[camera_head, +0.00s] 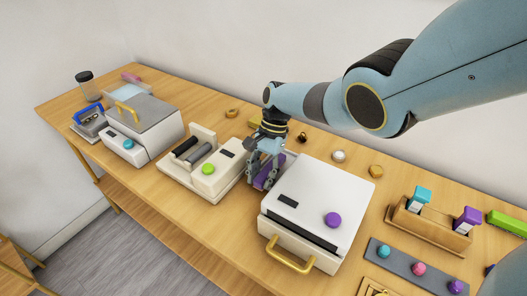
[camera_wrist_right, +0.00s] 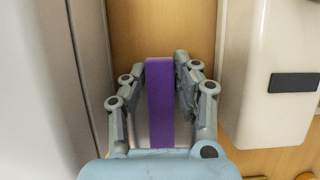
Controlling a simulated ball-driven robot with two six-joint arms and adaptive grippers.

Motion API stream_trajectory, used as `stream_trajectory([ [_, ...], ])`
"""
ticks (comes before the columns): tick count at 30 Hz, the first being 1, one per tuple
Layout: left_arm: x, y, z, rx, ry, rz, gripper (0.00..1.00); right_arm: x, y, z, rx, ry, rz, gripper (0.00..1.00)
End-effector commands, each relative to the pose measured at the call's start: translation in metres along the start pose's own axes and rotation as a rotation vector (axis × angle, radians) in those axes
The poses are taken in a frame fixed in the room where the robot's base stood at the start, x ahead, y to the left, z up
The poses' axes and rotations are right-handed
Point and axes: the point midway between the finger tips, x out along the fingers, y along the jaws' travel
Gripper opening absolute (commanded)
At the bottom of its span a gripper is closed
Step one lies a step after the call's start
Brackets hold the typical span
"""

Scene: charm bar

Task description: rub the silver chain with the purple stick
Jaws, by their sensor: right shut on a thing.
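The purple stick (camera_wrist_right: 160,105) stands between the two fingers of my right gripper (camera_wrist_right: 160,90), which is shut on it in the wrist view. In the head view my right gripper (camera_head: 264,172) points down in the narrow gap between two white machines, with part of the purple stick showing beside its fingers. I cannot tell whether the stick touches the table. I cannot make out a silver chain in either view. My left gripper is out of view.
A white box with a purple knob (camera_head: 318,205) and yellow handle stands close right of the gripper. A roller machine with a green knob (camera_head: 203,183) stands close left. A wooden holder (camera_head: 430,232) with coloured stamps is at right. Small round pieces lie along the back.

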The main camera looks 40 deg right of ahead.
Motion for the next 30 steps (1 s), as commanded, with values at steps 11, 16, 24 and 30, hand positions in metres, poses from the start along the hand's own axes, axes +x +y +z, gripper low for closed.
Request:
stream_trajectory([
  [11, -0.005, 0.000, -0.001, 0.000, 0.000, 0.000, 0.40, 0.004, 0.001, 0.007, 0.001, -0.003, 0.003, 0.00],
  [16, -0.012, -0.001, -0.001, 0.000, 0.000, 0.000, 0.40, 0.005, 0.001, 0.015, 0.000, -0.004, 0.003, 0.00],
  [24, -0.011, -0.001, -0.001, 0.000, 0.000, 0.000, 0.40, 0.007, 0.001, 0.015, 0.000, -0.002, 0.002, 0.00],
  [30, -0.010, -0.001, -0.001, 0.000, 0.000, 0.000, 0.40, 0.005, 0.001, 0.011, 0.001, -0.002, 0.002, 0.00],
])
